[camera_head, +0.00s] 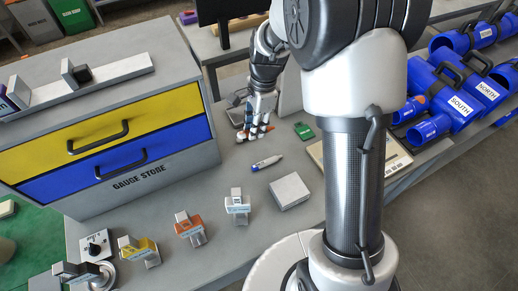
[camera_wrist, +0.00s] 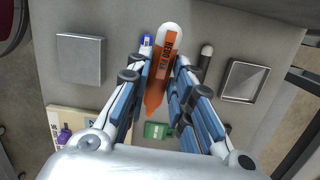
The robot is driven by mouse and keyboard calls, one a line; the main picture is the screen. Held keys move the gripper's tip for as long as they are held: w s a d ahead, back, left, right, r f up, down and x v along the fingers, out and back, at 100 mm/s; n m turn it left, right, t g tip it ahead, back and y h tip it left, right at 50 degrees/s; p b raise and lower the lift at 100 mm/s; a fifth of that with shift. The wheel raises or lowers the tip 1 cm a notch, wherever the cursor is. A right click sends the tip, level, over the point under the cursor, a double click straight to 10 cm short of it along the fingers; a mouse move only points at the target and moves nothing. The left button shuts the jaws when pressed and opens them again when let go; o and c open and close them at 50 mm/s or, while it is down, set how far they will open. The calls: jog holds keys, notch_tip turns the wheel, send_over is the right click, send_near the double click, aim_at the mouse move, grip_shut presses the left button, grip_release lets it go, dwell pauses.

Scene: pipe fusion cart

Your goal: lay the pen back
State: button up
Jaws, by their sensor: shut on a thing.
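My gripper (camera_wrist: 168,75) points down over the grey bench and is shut on an orange-and-white pen (camera_wrist: 165,55). Its rounded white end points up the wrist picture and its orange tip points down; the dark lettering is only partly readable. In the head view my gripper (camera_head: 256,132) is right of the drawer cabinet, with bits of orange between the fingers. A blue-and-white pen-shaped thing (camera_head: 267,163) lies on the bench close by. It also shows beside the left finger in the wrist view (camera_wrist: 147,42). Whether the held pen touches the bench is unclear.
A grey block (camera_head: 290,190), a green piece (camera_head: 304,131) and a dark rod (camera_wrist: 206,56) lie nearby. A square dark-rimmed tray (camera_wrist: 232,94) is at right in the wrist view. The gauge cabinet (camera_head: 165,150) stands left; several small clamps line the front.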

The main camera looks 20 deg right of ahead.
notch_tip(320, 180, up, 4)
jog(key=h, duration=0.2)
send_over(257, 151)
jog(key=shift+w+n, duration=0.1)
jog(key=shift+n, duration=0.3)
notch_tip(257, 151, down, 20)
jog(key=b, duration=0.5)
jog(key=shift+r, duration=0.2)
jog(key=shift+f, duration=0.15)
jog(key=o, duration=0.8)
jog(key=shift+o, duration=0.2)
jog(key=shift+f, duration=0.1)
